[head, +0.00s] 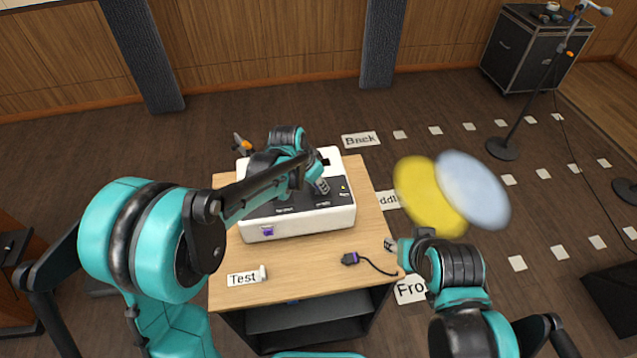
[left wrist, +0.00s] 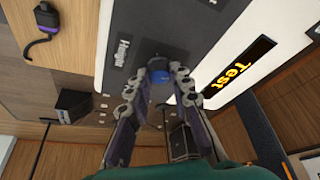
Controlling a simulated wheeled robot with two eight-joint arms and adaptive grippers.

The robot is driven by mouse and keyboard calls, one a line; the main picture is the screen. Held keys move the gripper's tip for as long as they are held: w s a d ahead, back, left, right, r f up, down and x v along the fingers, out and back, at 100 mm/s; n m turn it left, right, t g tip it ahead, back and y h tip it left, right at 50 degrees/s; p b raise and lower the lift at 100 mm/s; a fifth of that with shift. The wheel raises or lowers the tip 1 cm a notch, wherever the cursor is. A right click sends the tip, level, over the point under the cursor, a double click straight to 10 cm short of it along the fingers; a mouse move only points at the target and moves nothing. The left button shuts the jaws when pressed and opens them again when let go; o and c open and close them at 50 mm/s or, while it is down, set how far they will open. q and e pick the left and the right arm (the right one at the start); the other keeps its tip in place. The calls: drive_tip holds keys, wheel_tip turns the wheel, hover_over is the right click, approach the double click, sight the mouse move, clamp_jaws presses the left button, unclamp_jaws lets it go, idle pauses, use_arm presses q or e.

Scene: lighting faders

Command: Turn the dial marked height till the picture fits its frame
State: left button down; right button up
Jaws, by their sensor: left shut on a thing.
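A white box with a dark top panel (head: 338,218) stands on the table. My left gripper (head: 319,186) reaches over the panel's right part. In the left wrist view its fingers (left wrist: 157,84) are shut on a blue dial (left wrist: 159,74), one on each side. A label beside the dial, partly blurred, seems to read Height (left wrist: 121,53). A black window with the orange word Test (left wrist: 236,72) shows on the white surface to the right. My right gripper (head: 391,245) is by the table's right edge, apart from the box; its jaws are too small to read.
The wooden table (head: 310,278) carries a Test card (head: 242,279) and a black plug with a cable (head: 350,259). Blurred yellow (head: 425,195) and pale blue (head: 474,188) discs show right of the table. A microphone stand (head: 502,148) and black case (head: 520,50) stand farther back.

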use_arm(q)
drive_tip(key=shift+n, duration=0.4)
drive_tip(key=c, duration=1.3)
unclamp_jaws()
drive_tip(key=shift+c, duration=0.2)
drive_tip(key=v, duration=1.2)
drive_tip(key=shift+s, duration=0.15)
drive_tip(key=shift+d, duration=0.15)
